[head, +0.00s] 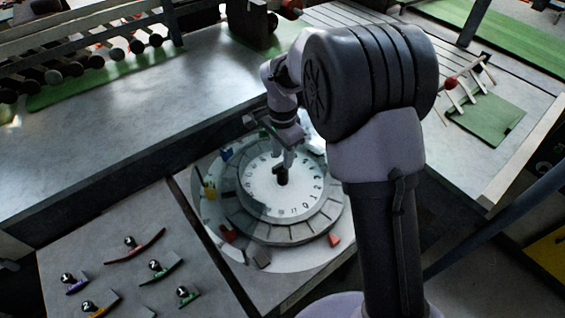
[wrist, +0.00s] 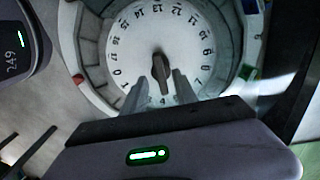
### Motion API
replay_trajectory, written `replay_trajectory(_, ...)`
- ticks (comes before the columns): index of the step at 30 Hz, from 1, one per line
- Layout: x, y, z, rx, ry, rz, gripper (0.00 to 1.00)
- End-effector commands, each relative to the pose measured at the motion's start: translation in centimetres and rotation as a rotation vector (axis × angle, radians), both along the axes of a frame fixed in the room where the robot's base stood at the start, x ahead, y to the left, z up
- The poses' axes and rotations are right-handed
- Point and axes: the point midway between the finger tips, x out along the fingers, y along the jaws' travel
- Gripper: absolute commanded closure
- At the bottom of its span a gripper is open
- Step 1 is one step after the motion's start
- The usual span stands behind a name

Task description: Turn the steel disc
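The steel disc (head: 262,190) is a pale round dial with numbers around its edge, set in a grey stepped ring on the bench. It also shows in the wrist view (wrist: 125,58). A dark knob (wrist: 160,68) stands at its middle and also shows in the head view (head: 281,177). My gripper (head: 285,160) points down over the disc at the knob. In the wrist view, my gripper's two fingers (wrist: 160,82) are apart, one to each side of the knob's near end. Whether they touch the knob cannot be told.
Small coloured blocks, such as a red one (head: 334,240), sit around the ring. Numbered black-knobbed handles with coloured bars (head: 135,245) lie on the panel at the lower left. A rack with round knobs (head: 100,55) stands at the back left. The grey bench (head: 130,125) between is clear.

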Motion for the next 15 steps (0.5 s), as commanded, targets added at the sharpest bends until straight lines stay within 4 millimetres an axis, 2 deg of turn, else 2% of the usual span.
replay_trajectory(1, 0.0, 0.0, -0.9, 0.0, 0.001, -0.001, 0.65)
replay_trajectory(4, 0.0, 0.0, -1.8, 0.0, 0.001, -0.001, 0.65)
replay_trajectory(13, 0.0, 0.0, -2.0, 0.001, -0.001, 0.0, 0.65)
replay_trajectory(15, 0.0, 0.0, -2.0, 0.001, -0.001, 0.0, 0.79)
